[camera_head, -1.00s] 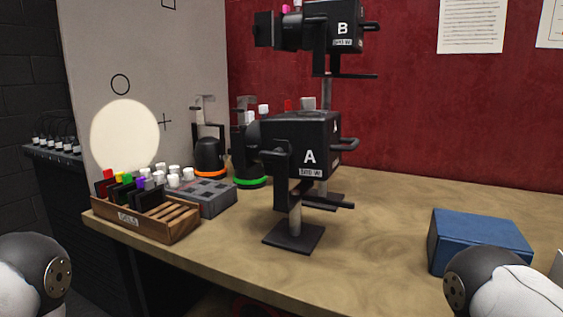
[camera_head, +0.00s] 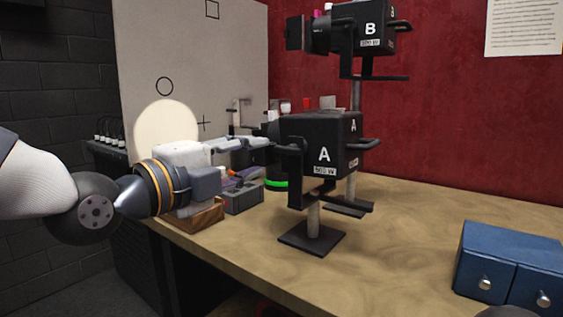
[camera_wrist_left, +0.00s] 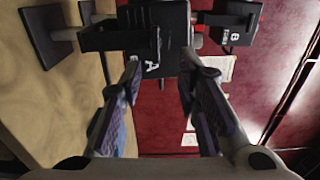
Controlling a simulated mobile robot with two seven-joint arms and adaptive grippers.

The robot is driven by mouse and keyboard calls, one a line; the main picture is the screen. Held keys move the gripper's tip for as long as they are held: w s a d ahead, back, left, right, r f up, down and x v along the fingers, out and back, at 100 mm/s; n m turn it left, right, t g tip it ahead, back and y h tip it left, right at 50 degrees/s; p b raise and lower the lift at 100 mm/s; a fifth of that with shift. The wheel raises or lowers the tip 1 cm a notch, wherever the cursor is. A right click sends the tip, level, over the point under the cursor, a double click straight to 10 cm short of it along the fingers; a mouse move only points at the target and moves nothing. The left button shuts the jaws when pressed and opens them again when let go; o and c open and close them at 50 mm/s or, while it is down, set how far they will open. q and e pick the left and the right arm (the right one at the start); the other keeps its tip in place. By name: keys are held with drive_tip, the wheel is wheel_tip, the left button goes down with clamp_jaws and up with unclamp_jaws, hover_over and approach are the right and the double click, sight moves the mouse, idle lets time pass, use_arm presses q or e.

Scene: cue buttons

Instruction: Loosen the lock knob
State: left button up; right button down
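Lamp A (camera_head: 330,150) is a black box-shaped lamp in a yoke on a grey post with a square base. A black handle (camera_head: 365,145) sticks out at its right side. I cannot pick out the lock knob for certain. My left gripper (camera_head: 262,157) is open and empty, just left of lamp A in the head view. In the left wrist view lamp A (camera_wrist_left: 165,45) lies ahead of the two spread fingers (camera_wrist_left: 158,78), apart from them. A small red part (camera_wrist_left: 197,39) shows beside it.
Lamp B (camera_head: 365,30) stands behind, higher up. A wooden rack (camera_head: 203,216) and a grey control box (camera_head: 243,198) sit below my left gripper, partly hidden. A blue drawer cabinet (camera_head: 510,262) is at the right. The table's middle right is clear.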

sight(285, 150)
use_arm(q)
drive_tip(key=x, duration=0.9)
drive_tip(key=shift+d+f+b, duration=0.1)
drive_tip(key=shift+f+b, duration=0.2)
drive_tip(key=shift+f, duration=0.05)
clamp_jaws()
